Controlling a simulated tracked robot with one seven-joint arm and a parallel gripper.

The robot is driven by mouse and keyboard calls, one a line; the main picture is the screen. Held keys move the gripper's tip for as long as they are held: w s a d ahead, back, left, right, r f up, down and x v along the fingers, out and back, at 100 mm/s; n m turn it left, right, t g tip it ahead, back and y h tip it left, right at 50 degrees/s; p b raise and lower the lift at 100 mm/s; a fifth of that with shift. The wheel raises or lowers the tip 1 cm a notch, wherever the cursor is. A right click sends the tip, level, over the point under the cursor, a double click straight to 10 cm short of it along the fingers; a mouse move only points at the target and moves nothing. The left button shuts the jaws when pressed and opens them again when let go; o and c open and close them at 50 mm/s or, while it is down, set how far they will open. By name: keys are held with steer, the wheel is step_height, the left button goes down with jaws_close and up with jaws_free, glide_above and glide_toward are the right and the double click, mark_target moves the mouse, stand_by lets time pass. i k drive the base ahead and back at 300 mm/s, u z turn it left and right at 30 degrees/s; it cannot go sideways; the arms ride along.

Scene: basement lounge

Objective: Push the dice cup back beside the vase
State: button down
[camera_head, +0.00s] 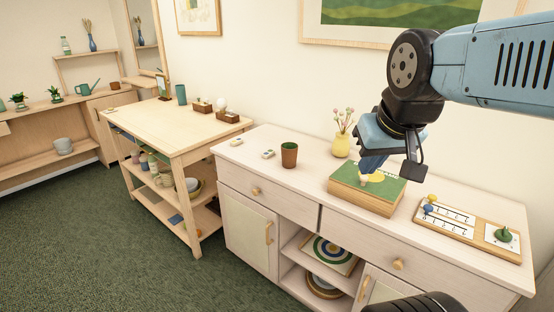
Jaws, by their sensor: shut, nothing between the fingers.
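The dice cup (289,155), a brown cup with a dark rim, stands upright on the white sideboard (262,166). The yellow vase (341,146), holding a few pinkish flowers, stands to the right of the cup and a little farther back. A clear gap lies between them. My gripper (370,172) is shut and empty. It points down over the green-topped box, to the right of the vase and cup. Whether its tips touch the box is hard to tell.
The green-topped box (366,198) stands in front of the vase. A wooden scoreboard (465,228) lies to the right. Two small pale items lie left of the cup, one of them a small device (268,154). The sideboard top in front of the cup is clear.

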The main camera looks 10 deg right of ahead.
mark_target(289, 150)
steer(key=k, duration=1)
steer(key=u, duration=0.35)
steer(key=i, duration=0.95)
steer(key=u, duration=0.65)
steer(key=i, duration=1.2)
steer(key=z, duration=0.35)
